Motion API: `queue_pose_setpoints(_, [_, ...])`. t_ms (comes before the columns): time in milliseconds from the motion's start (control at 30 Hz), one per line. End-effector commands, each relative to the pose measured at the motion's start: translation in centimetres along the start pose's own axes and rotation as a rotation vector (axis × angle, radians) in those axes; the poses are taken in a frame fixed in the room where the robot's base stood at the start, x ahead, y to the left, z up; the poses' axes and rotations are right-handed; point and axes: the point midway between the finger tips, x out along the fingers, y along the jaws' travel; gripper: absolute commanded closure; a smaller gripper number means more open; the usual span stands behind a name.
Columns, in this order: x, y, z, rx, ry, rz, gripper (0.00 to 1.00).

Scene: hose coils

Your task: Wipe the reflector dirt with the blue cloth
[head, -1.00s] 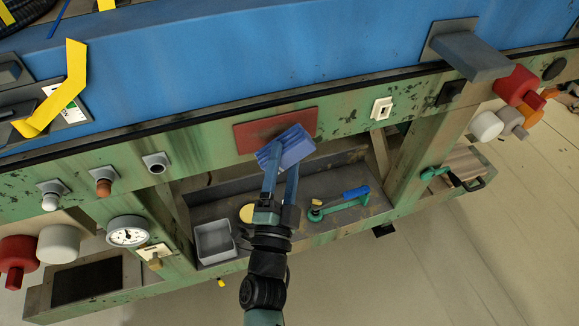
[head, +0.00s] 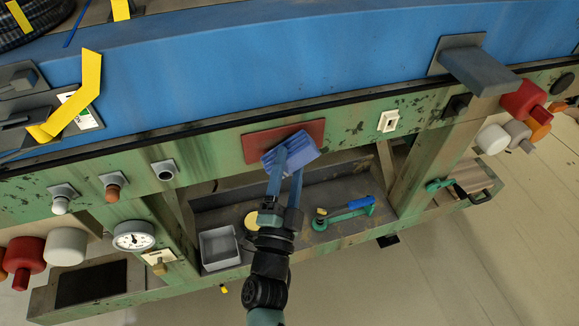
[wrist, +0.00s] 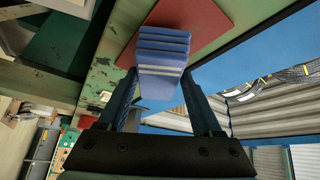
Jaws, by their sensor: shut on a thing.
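The blue cloth (head: 298,150) is a folded pad held between the fingers of my gripper (head: 285,168). It also shows in the wrist view (wrist: 162,62), with my gripper's fingers (wrist: 165,95) on either side of it. The red rectangular reflector (head: 262,138) is on the green frame beam. It also shows in the wrist view (wrist: 195,20) behind the cloth. The cloth overlaps the reflector's lower right part in the head view; I cannot tell whether they touch. A dark smudge seems to lie on the reflector beside the cloth, partly hidden.
Below the beam, a shelf holds a grey bin (head: 219,248), a yellow round object (head: 252,221) and a green tool with a blue handle (head: 345,214). A grey block (head: 480,70) juts out at the upper right. A gauge (head: 133,236) sits at the left.

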Motion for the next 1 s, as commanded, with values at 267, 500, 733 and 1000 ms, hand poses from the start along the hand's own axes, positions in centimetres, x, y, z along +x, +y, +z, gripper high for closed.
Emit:
queue_pose_setpoints(267, [0.0, 0.0, -0.1, -0.001, 0.001, -0.001, 0.78])
queue_pose_setpoints(500, [-0.3, -0.7, 0.6, 0.002, -0.003, -0.001, 0.78])
queue_pose_setpoints(733, [-1.4, -1.9, 2.3, 0.001, -0.002, -0.002, 0.78])
queue_pose_setpoints(1000, [-2.6, -3.2, 4.3, 0.001, -0.002, -0.002, 0.78])
